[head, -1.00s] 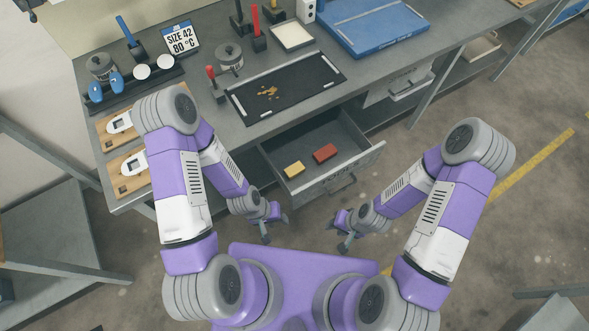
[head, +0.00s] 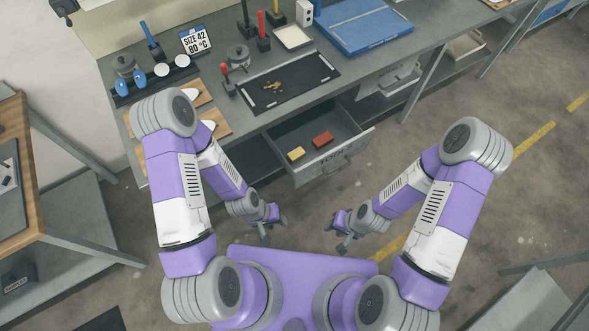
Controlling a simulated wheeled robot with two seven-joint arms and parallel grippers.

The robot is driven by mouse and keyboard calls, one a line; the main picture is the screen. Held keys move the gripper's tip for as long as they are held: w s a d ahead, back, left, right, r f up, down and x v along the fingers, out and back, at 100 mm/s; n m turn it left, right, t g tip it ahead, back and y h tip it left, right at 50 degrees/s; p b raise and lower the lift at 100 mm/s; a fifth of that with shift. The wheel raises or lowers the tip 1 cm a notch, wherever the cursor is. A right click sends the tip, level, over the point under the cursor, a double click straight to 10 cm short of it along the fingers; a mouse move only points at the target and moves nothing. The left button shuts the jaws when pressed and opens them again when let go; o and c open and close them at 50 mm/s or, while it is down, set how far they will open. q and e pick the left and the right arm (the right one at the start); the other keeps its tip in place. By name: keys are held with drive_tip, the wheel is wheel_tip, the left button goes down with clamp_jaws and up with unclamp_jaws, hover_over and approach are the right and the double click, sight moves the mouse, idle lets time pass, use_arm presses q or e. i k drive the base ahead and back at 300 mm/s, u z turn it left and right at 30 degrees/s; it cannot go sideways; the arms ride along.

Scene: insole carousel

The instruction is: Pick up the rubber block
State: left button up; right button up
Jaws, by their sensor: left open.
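Two small blocks lie apart in the open drawer (head: 362,142) under the bench: a yellow one (head: 296,153) on the left and a red one (head: 322,140) on the right. I cannot tell from the picture which is the rubber block. My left gripper (head: 274,230) is open and empty, in front of and below the drawer, slightly left of the blocks. My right gripper (head: 337,236) looks open and empty, right of the left one and also clear of the drawer. Neither gripper touches a block.
A grey workbench (head: 228,140) holds a black mat (head: 315,82) with brown crumbs, red-handled tools, a size sign (head: 197,40) and a blue tray (head: 362,25). A wooden-edged table (head: 45,170) stands on the left.

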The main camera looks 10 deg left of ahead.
sight(294, 156)
drive_tip(key=k, duration=0.1)
drive_tip(key=z, duration=1.9)
drive_tip(key=i, duration=1.4)
drive_tip(key=u, duration=2.65)
drive_tip(key=i, duration=0.5)
drive_tip(key=u, duration=0.1)
